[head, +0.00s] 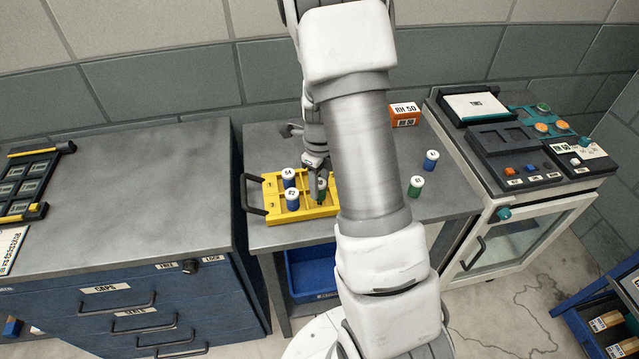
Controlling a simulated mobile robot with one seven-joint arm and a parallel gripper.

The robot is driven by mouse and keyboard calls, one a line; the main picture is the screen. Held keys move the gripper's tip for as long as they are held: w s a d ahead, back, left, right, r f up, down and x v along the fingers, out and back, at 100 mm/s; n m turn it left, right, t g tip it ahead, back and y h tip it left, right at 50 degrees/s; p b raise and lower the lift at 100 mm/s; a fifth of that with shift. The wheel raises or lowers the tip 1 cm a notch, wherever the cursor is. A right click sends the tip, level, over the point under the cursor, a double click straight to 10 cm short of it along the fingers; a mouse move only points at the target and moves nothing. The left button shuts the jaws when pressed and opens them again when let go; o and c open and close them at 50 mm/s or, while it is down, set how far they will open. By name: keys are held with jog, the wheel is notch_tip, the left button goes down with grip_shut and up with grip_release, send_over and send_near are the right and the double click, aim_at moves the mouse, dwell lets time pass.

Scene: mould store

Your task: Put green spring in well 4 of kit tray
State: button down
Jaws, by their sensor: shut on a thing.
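The yellow kit tray (272,187) lies on the grey table with a dark handle at its left end. Two blue cylinders with white tops, one behind (289,181) and one in front (292,203), stand in its middle wells. My gripper (318,180) is shut on a green spring (321,196) over the right part of the tray, just right of the blue cylinders. I cannot tell whether the spring touches the well floor. My arm hides the tray's right end, and the number of the well below the spring is not readable.
Another green cylinder (415,188) and a blue cylinder (431,161) stand on the table right of my arm. An orange box (405,115) is at the back. A cabinet with a control panel (520,150) stands right; a grey-topped drawer cabinet (130,190) stands left.

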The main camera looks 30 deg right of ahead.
jog(key=shift+f, duration=0.5)
dwell(0.6)
jog(key=shift+c, duration=1.8)
grip_release()
jog(key=shift+c, duration=0.4)
jog(key=shift+c, duration=1.4)
jog(key=shift+r, duration=0.1)
jog(key=shift+r+p, duration=0.45)
jog(key=shift+r, duration=0.25)
jog(key=shift+r, duration=0.1)
